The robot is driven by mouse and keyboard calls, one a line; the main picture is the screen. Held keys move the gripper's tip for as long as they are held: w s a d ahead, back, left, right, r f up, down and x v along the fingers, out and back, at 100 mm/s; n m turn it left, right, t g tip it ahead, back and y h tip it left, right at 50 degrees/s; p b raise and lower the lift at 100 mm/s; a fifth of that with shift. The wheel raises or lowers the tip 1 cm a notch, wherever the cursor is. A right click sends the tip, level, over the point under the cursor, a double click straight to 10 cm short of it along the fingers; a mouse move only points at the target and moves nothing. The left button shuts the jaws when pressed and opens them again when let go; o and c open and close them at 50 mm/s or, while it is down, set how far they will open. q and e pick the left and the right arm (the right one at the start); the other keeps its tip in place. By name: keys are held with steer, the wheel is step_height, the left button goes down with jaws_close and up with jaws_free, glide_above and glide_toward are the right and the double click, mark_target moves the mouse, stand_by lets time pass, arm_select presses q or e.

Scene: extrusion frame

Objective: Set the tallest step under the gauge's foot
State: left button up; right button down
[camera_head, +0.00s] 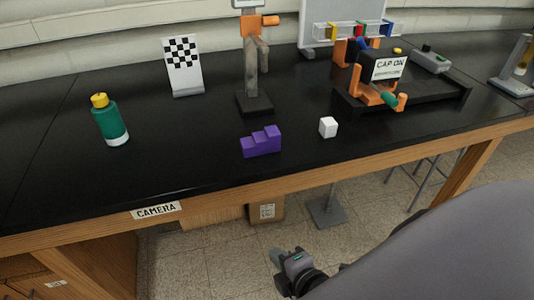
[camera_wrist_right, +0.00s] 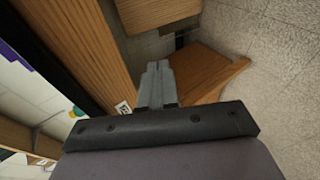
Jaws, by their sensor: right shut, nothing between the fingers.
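The purple stepped block (camera_head: 261,142) stands upright on the black bench top near its front edge, its steps rising to the right. Behind it stands the gauge (camera_head: 252,50), a grey post with an orange block on a black base (camera_head: 255,104). Its foot is hard to tell apart from the post at this size. My right gripper (camera_head: 276,258) is below and in front of the bench edge, well apart from the block. In the right wrist view its fingers (camera_wrist_right: 155,80) are together and empty. My left gripper is not in view.
A white cube (camera_head: 328,127) lies right of the purple block. A green bottle with yellow cap (camera_head: 110,120) and a checkered board (camera_head: 184,66) stand left. A black and orange fixture (camera_head: 380,85) stands right. The wooden bench edge (camera_head: 230,193) lies between my right gripper and the bench top.

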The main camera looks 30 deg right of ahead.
step_height(320, 180, up, 7)
steer(key=w+d+n+t+h, duration=0.1)
steer(key=w+n+t+h, duration=0.15)
steer(key=n, duration=0.65)
steer(key=n+t+h+b, duration=0.1)
steer(key=n+t+h, duration=0.2)
steer(key=n, duration=0.3)
glide_toward(266, 145)
steer(key=b+x, duration=0.2)
steer(key=x, duration=0.4)
steer(key=shift+w+d, duration=0.1)
steer(key=shift+w, duration=0.3)
steer(key=shift+w+d+r+p, duration=0.2)
steer(key=shift+w+p, duration=0.3)
steer(key=shift+w, duration=0.2)
steer(key=shift+w+d+f, duration=0.2)
steer(key=shift+w, duration=0.45)
